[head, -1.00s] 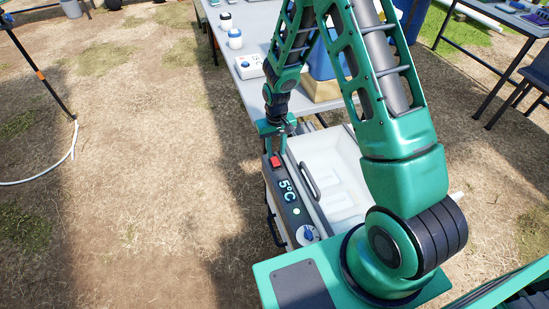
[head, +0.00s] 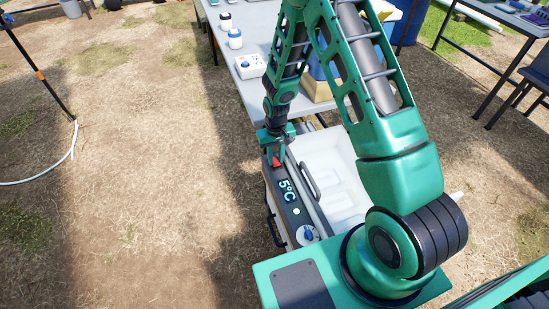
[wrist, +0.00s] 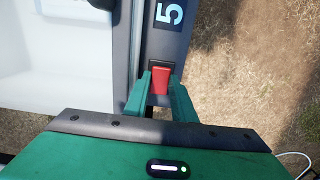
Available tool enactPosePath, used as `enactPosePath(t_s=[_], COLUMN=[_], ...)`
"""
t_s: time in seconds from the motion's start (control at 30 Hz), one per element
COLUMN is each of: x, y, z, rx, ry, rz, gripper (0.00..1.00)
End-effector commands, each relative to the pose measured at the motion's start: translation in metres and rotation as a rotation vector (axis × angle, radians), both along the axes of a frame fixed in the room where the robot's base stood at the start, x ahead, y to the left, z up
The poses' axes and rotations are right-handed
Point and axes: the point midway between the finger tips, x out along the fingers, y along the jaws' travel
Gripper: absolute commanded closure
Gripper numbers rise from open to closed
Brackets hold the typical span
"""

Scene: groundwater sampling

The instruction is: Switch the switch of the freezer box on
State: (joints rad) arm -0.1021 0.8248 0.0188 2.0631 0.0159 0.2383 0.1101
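The freezer box (head: 325,172) stands on the ground, white with a dark control panel (head: 292,203) along its left side. The panel has a "5°C" display and a round dial (head: 307,234). The red switch (head: 276,162) is at the panel's far end, partly hidden by my gripper (head: 275,153). In the wrist view the red switch (wrist: 160,80) shows between the tips of my gripper (wrist: 161,88). The two green fingers are apart with a gap between them, one on each side of the switch. I cannot tell whether they touch it.
A grey table (head: 258,92) stands just beyond the box, with bottles (head: 235,38) and a small white device (head: 249,66) on it. A dark handle (head: 311,181) sticks up beside the panel.

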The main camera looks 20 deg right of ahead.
Motion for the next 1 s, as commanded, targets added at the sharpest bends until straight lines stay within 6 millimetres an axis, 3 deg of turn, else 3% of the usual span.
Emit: enactPosePath(t_s=[0.47, 0.83, 0.87, 0.9, 1.0], x=[-0.007, -0.0068, -0.0068, -0.0068, -0.0068], y=[0.0, -0.0002, -0.0002, -0.0002, -0.0002], z=[-0.0016, -0.0014, -0.0014, -0.0015, -0.0014], rx=[0.0, 0.0, 0.0, 0.0, 0.0], ry=[-0.176, -0.193, -0.192, -0.192, -0.192], rz=[-0.001, -0.001, -0.001, -0.001, 0.0], gripper=[0.99, 0.99, 0.74, 0.69, 0.69])
